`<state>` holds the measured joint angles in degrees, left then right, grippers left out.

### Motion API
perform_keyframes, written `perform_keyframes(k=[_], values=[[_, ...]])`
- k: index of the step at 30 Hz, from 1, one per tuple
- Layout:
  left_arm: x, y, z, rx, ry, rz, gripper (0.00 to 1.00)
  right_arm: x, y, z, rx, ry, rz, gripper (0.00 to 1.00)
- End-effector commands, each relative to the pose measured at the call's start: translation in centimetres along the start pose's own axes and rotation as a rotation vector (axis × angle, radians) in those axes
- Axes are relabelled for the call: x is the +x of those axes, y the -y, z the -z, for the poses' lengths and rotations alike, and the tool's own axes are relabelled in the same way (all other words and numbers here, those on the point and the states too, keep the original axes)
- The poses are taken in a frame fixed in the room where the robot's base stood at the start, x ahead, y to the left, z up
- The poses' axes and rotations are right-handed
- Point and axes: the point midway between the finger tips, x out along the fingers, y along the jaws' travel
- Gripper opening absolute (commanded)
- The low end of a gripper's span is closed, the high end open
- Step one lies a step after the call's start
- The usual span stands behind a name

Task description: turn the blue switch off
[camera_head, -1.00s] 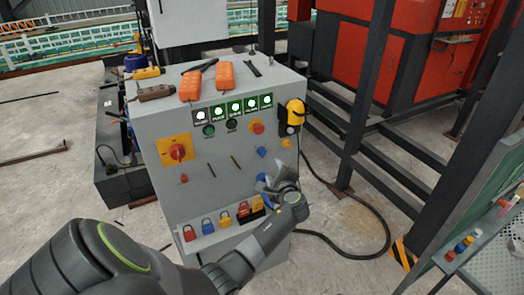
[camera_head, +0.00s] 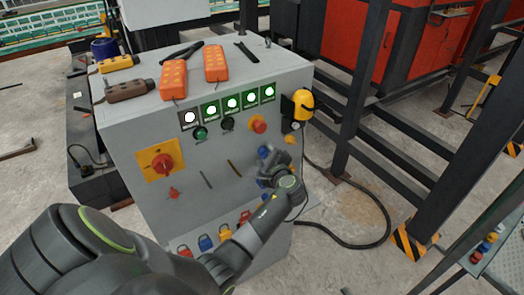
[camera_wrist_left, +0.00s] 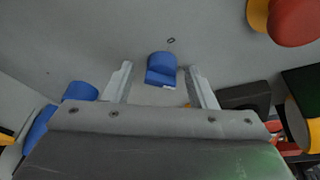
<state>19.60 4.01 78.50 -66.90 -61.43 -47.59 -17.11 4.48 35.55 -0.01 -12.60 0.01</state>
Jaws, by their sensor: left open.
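The blue switch (camera_wrist_left: 161,68) is a small rotary knob on the grey cabinet's front panel. In the wrist view it lies between the two fingertips of my left gripper (camera_wrist_left: 160,77), with a gap on each side. In the head view my left gripper (camera_head: 270,163) is at the right part of the panel, just below the red mushroom button, and largely covers the blue switch (camera_head: 263,151). The gripper is open and holds nothing. Whether the fingers touch the panel cannot be told. My right gripper is not in view.
The grey cabinet (camera_head: 140,133) carries a red rotary switch (camera_head: 161,165) on a yellow plate, a red mushroom button (camera_head: 258,124), lit indicators and a yellow lamp-like fixture (camera_head: 303,105). Padlocks (camera_head: 206,242) sit low in front. Orange pendants (camera_head: 174,79) lie on top. Dark steel posts stand right.

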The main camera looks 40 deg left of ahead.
Motion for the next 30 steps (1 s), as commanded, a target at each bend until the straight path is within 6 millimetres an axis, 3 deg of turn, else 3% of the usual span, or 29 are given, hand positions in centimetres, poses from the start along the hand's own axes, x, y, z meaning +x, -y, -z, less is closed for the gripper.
perform_keyframes(k=[10,20,30], values=[[-0.1,-0.1,0.1,0.0,0.0,0.0,0.51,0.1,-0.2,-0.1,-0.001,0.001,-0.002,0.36],[-0.1,0.0,0.1,0.0,0.0,0.0,0.09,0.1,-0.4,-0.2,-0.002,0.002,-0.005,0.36],[0.0,-0.2,0.2,-0.05,-0.003,0.017,0.09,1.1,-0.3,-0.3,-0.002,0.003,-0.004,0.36]])
